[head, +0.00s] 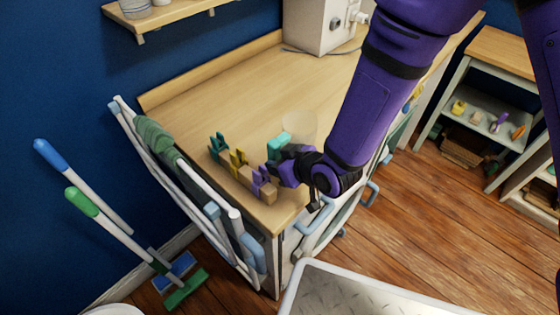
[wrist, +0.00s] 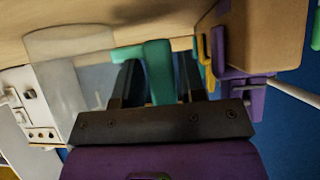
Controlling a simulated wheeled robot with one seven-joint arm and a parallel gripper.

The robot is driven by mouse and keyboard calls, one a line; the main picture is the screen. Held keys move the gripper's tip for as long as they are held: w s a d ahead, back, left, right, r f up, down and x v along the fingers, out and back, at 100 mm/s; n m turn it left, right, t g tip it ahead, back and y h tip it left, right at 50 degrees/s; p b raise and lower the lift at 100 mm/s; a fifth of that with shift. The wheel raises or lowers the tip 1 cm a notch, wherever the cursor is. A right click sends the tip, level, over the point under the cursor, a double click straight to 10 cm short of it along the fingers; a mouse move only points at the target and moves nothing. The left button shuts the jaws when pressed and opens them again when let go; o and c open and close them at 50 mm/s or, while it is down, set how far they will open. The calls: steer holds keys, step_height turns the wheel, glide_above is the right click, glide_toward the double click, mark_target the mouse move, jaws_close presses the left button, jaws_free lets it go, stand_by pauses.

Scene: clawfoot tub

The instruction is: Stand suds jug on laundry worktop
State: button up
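The suds jug (head: 300,128) has a pale see-through body and a teal handle (head: 279,144). It is over the front part of the laundry worktop (head: 225,105) and looks upright. In the wrist view the jug's body (wrist: 62,85) is at the left, and its handle (wrist: 158,72) lies between my two dark fingers. My gripper (head: 279,168) appears shut on the handle, with the handle filling the gap. The jug's base looks close to the wood; I cannot tell whether it touches. My gripper hides the lower handle in the head view.
A wooden peg rack with teal, yellow and purple pegs (head: 238,160) stands left of my gripper along the worktop's edge. A pale machine (head: 322,25) stands at the back. A folding airer (head: 165,150) leans at the left. The worktop's middle is clear.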

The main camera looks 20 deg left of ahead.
stand_by(0.3)
steer(key=v, duration=0.8)
steer(key=shift+d, duration=0.2)
stand_by(1.9)
steer(key=shift+s+r, duration=0.15)
